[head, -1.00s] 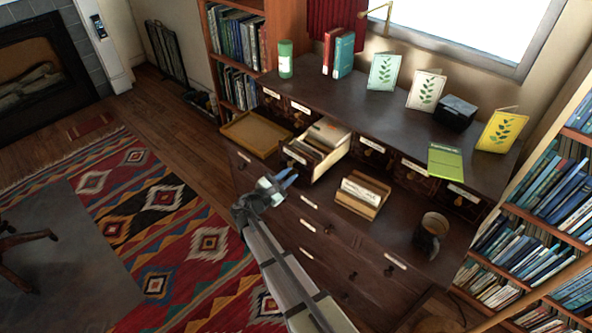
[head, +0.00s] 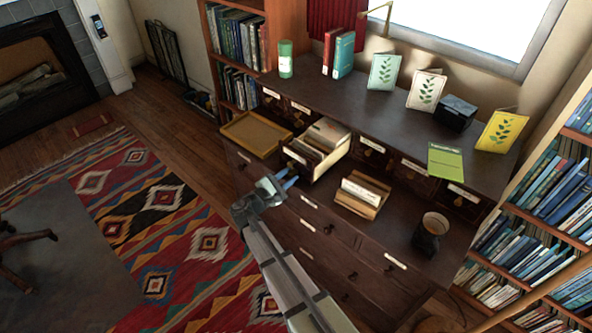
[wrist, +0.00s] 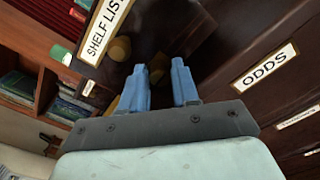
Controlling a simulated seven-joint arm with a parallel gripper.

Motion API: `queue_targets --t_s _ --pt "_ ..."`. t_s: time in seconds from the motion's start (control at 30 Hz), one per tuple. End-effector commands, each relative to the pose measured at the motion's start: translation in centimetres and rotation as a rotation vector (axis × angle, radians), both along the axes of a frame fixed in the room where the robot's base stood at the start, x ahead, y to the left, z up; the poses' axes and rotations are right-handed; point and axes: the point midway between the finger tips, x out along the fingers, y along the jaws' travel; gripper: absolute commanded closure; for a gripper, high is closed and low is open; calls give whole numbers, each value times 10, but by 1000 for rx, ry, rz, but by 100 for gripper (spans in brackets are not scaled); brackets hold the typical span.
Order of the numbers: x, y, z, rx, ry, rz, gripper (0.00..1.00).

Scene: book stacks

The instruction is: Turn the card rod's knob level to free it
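My gripper (head: 288,181) is just in front of and below the pulled-out card drawer (head: 314,163). In the wrist view its two blue fingers (wrist: 160,72) stand apart, with a dark gap between them. The drawer's "SHELF LIST" label (wrist: 104,32) is at the upper left. A round brass knob (wrist: 120,48) shows below the label, beyond the left finger. More brass shows around the left finger, partly hidden by it. I cannot tell which brass piece is the rod's knob or how it is turned. No grip on it is visible.
A wooden tray (head: 256,133) lies left of the drawer. A box of cards (head: 359,195) and a dark mug (head: 429,233) stand on the ledge to the right. An "ODDS" label (wrist: 265,67) is on a front at the right in the wrist view.

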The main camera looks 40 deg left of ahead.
Motion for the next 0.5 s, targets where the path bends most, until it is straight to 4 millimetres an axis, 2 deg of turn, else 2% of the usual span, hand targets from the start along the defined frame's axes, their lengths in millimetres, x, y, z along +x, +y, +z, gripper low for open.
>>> queue_targets --t_s 0.03,0.2,0.5 --pt "0 0 0 0 0 0 65" --pt "0 0 0 -1 0 0 49" --pt "-2 0 0 -1 0 0 49"
